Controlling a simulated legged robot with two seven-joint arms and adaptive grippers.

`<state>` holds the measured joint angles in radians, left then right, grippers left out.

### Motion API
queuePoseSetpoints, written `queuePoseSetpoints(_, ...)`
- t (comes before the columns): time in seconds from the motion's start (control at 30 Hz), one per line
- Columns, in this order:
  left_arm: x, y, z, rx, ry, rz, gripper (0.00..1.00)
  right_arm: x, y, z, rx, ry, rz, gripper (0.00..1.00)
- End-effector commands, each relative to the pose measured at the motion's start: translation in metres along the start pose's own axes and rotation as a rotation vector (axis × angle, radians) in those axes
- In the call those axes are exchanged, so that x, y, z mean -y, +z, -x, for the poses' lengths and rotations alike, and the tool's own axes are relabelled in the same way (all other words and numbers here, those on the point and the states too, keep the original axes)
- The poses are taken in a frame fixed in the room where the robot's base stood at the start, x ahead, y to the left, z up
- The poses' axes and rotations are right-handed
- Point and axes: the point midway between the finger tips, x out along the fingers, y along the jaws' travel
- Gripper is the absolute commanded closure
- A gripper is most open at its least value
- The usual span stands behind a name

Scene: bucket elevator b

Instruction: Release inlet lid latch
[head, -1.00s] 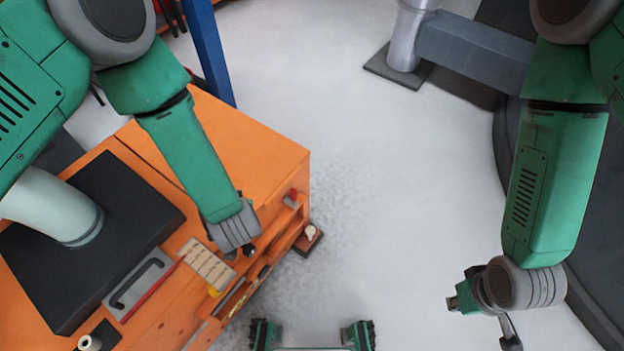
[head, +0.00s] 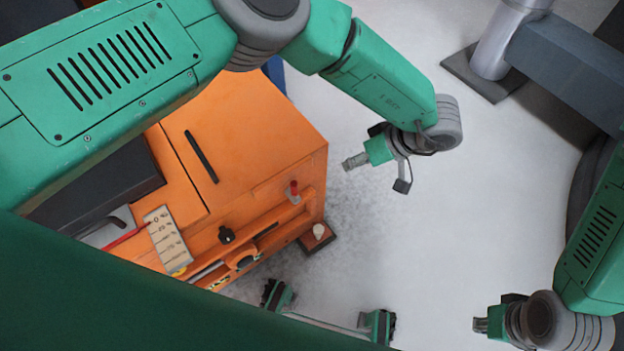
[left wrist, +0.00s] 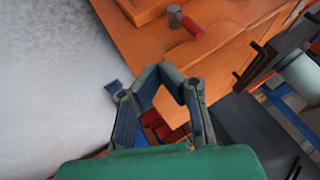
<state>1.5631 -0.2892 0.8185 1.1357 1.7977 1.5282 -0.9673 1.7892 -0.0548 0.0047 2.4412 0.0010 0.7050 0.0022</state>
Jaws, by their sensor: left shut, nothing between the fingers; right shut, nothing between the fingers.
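An orange machine body (head: 255,120) with a flat top fills the left half of the head view. A small red-handled part (head: 293,189), which may be the latch, stands upright at its right front edge. A red-handled part with a grey head (left wrist: 188,22) lies at the orange edge in the left wrist view; I cannot tell if it is the same one. My left gripper (head: 347,163) is shut and empty, right of the orange body and apart from it. Its fingers (left wrist: 163,70) meet in the wrist view. My right gripper (head: 479,325) is shut and empty at lower right.
A black bar handle (head: 202,156) lies on the orange top. A percent scale plate (head: 166,240) and a black knob (head: 226,235) are along the front. A grey post (head: 505,45) with a beam stands at top right.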

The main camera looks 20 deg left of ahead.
Motion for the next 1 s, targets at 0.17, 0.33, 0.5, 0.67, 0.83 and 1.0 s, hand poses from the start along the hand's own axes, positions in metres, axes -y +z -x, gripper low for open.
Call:
queuePoseSetpoints(0.17,-0.001,0.0,-0.003,-0.002,-0.001,0.001,1.0,0.0,0.0,-0.001,0.0,0.0,0.0,1.0)
queuePoseSetpoints(0.33,-0.002,0.001,-0.022,-0.005,-0.004,0.002,1.0,0.0,0.0,-0.006,-0.001,0.0,0.0,1.0)
queuePoseSetpoints(0.5,-0.002,0.001,-0.058,-0.004,-0.006,0.0,1.0,0.0,0.001,-0.015,-0.001,0.0,0.0,1.0)
queuePoseSetpoints(0.67,-0.002,0.001,-0.093,-0.005,-0.003,0.0,1.0,0.0,0.001,-0.024,-0.001,0.0,0.0,1.0)
queuePoseSetpoints(0.83,0.015,-0.001,-0.109,-0.005,-0.002,0.0,1.0,0.0,0.001,-0.024,0.0,0.0,0.0,1.0)
queuePoseSetpoints(1.0,0.029,-0.001,-0.116,-0.006,-0.002,0.001,1.0,0.0,0.001,-0.025,-0.001,0.0,0.0,1.0)
